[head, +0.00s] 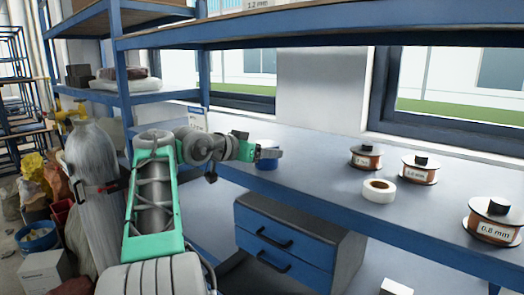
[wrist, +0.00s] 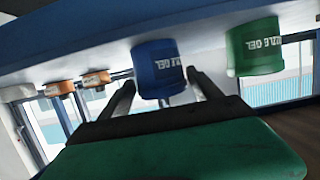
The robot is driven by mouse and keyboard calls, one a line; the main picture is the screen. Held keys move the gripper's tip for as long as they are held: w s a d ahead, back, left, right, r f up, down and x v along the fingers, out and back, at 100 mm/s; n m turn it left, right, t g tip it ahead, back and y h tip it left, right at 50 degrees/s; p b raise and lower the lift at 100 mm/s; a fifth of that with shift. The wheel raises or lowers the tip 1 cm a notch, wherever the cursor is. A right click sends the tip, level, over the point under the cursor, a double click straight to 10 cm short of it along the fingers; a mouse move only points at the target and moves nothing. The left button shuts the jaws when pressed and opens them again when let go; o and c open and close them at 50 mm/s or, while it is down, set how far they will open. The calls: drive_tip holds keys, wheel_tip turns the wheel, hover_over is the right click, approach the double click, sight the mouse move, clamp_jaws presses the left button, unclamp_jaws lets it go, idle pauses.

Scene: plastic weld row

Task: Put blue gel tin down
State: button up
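The blue gel tin (wrist: 158,70) is between the two fingers of my gripper (wrist: 161,80) in the wrist view, one finger against each side. White lettering shows on its side. In the head view the blue tin (head: 267,163) shows just below my gripper (head: 268,153), at the bench near its front edge. My fingers hide its upper part there, and I cannot tell whether its base touches the bench. A green gel tin (wrist: 255,46) stands apart from it, to the right in the wrist view.
The blue-framed bench (head: 325,165) holds a white roll (head: 379,190) and wire spools (head: 366,157), (head: 420,169), (head: 493,221) to the right. Bench surface between my gripper and the nearest spool is clear. A drawer unit (head: 290,243) is below. A gas cylinder (head: 95,190) stands at left.

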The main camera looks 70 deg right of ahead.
drive_tip(key=shift+o, duration=1.4)
